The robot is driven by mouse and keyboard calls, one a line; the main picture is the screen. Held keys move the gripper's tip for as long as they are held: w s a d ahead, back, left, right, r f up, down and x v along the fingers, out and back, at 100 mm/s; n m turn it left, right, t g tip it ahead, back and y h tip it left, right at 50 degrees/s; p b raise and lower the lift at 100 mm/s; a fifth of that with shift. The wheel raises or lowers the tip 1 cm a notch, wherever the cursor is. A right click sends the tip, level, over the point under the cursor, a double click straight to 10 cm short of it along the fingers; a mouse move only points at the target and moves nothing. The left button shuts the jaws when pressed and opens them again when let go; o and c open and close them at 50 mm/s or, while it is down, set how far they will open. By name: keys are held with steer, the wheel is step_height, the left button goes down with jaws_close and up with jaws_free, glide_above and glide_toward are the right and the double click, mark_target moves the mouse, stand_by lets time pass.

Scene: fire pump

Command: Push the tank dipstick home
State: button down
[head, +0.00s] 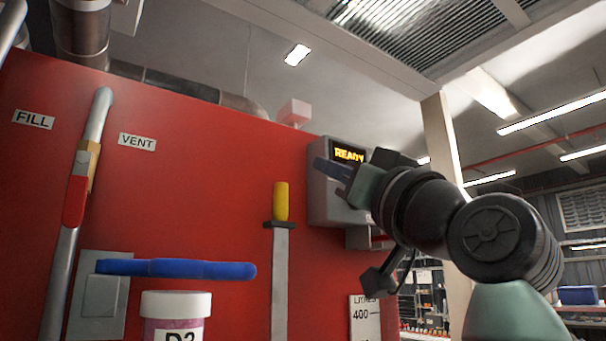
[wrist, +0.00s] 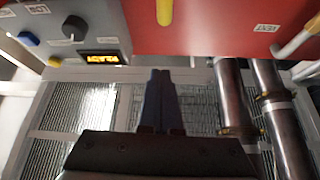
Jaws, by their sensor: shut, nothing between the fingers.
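The dipstick shows as an upright yellow handle (head: 281,202) in the head view, directly above a dark collar (head: 279,225). A grey upright strip or tube (head: 279,285) runs below the collar in front of the red tank wall (head: 210,210). I see no clear gap between handle and collar. The rounded yellow handle end also shows at the top of the wrist view (wrist: 164,12). My gripper (head: 320,168) is right of the handle and a little higher, apart from it, in front of the grey control box. Its dark blue fingers (wrist: 160,74) are shut and empty.
The control box (head: 322,205) has a lit READY display (head: 348,153). A blue lever (head: 175,269) and a white-lidded jar (head: 176,305) stand lower left. A pipe with a red-handled valve (head: 75,200) is at far left. A level gauge (head: 364,315) is lower right.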

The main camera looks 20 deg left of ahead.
steer(key=p+x, duration=0.8)
steer(key=x, duration=0.2)
steer(key=p, duration=0.1)
glide_above(283, 310)
steer(key=s+d, duration=0.2)
steer(key=shift+w+f, duration=0.1)
steer(key=shift+f, duration=1.9)
steer(key=shift+f, duration=0.15)
step_height(283, 310, down, 21)
steer(key=b, duration=1.8)
steer(key=shift+r+b, duration=0.2)
steer(key=shift+b, duration=0.1)
steer(key=shift+r, duration=0.15)
